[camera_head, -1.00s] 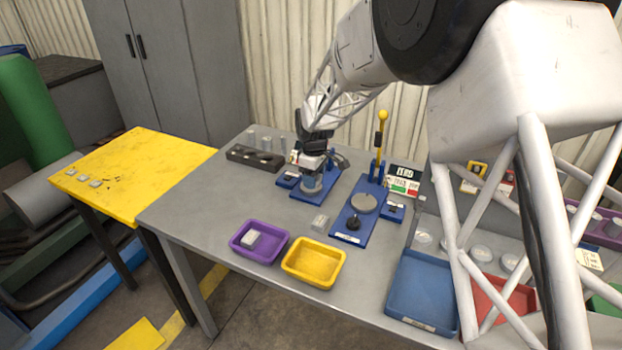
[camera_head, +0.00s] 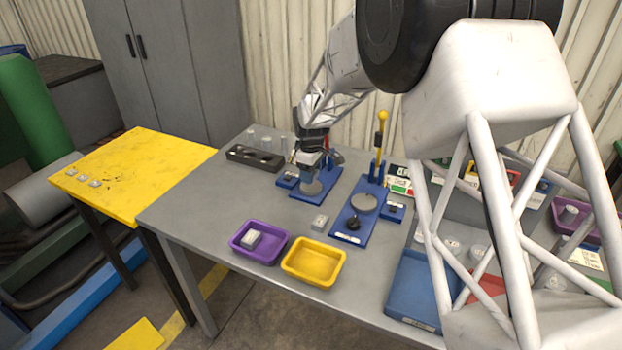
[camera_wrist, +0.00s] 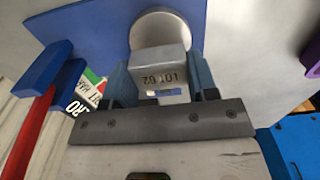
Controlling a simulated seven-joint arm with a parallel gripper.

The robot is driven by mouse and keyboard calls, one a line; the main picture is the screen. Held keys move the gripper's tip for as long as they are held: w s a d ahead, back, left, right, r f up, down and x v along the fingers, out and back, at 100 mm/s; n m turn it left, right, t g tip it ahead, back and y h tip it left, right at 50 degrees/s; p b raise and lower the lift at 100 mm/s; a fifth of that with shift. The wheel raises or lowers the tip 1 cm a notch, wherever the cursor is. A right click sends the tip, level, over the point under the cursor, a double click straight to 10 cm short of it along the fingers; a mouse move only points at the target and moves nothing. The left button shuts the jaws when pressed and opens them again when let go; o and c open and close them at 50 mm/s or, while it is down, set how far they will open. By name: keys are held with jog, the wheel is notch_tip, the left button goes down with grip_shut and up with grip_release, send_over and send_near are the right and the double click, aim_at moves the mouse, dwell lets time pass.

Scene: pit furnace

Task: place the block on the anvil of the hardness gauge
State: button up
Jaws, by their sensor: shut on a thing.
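My gripper (camera_head: 309,172) is shut on a light grey block (camera_wrist: 160,70) with dark lettering on its face. In the wrist view the block sits between the two blue-grey fingers (camera_wrist: 161,82). Beyond the block lies the round grey anvil (camera_wrist: 158,24) of a gauge with a blue base (camera_wrist: 95,30) and a red lever (camera_wrist: 28,130). In the head view this anvil (camera_head: 311,189) shows just below my gripper. I cannot tell whether the block touches it. A partly cut-off sign (camera_wrist: 84,100) beside the lever seems to include "HAR".
A second blue gauge (camera_head: 352,225) with a yellow lever (camera_head: 380,140) stands to the right. A purple tray (camera_head: 245,252) holding a block and an empty yellow tray (camera_head: 328,280) stand at the front.

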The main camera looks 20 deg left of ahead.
jog(key=shift+f, duration=1.2)
jog(key=shift+f, duration=0.1)
jog(key=o, duration=1.1)
jog(key=shift+o, duration=0.2)
notch_tip(320, 180, up, 12)
jog(key=shift+r, duration=0.1)
